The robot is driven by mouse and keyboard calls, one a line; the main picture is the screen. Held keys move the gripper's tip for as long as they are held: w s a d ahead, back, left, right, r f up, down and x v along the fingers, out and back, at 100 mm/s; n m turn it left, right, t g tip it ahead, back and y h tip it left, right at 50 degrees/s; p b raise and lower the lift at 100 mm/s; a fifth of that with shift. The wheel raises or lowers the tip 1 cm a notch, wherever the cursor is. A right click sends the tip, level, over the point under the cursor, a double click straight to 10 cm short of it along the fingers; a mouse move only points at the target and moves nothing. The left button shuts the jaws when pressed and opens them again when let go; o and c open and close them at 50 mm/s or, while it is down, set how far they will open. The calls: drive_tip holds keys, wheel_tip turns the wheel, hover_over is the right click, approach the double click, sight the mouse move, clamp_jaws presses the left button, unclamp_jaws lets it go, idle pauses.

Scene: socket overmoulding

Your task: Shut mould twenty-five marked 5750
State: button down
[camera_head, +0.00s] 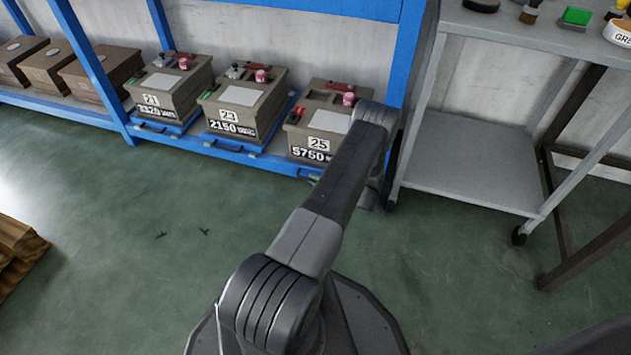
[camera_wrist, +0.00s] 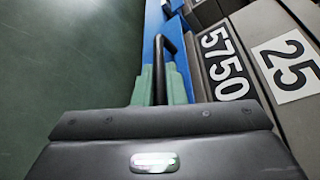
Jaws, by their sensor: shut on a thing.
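Mould 25 (camera_head: 330,118) is a grey-brown box marked 25 and 5750, at the right end of the rack's low shelf. Its marked front also shows in the wrist view (camera_wrist: 245,65), turned sideways. It sits on a blue tray (camera_wrist: 184,62) with a black bar handle (camera_wrist: 164,48). My gripper (camera_wrist: 158,86) has its two green fingers on either side of this handle, shut on it, low in front of the mould. In the head view my arm hides most of the gripper and part of the mould's right side. I cannot tell how far out the tray is.
Mould 23 (camera_head: 240,97) and mould 21 (camera_head: 172,84) stand to the left on blue trays. Brown boxes (camera_head: 100,72) are further left. A grey trolley (camera_head: 470,165) stands close on the right. The green floor (camera_head: 130,200) in front is mostly clear, with a wooden pallet (camera_head: 18,252) at far left.

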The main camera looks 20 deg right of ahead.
drive_tip(key=c, duration=1.5)
unclamp_jaws()
drive_tip(key=shift+s, duration=0.1)
drive_tip(key=p+v, duration=0.3)
drive_tip(key=v, duration=1)
drive_tip(key=shift+s+d+r+p, duration=0.1)
drive_tip(key=shift+s+d+p, duration=0.1)
drive_tip(key=shift+s+p, duration=0.15)
drive_tip(key=shift+w, duration=0.1)
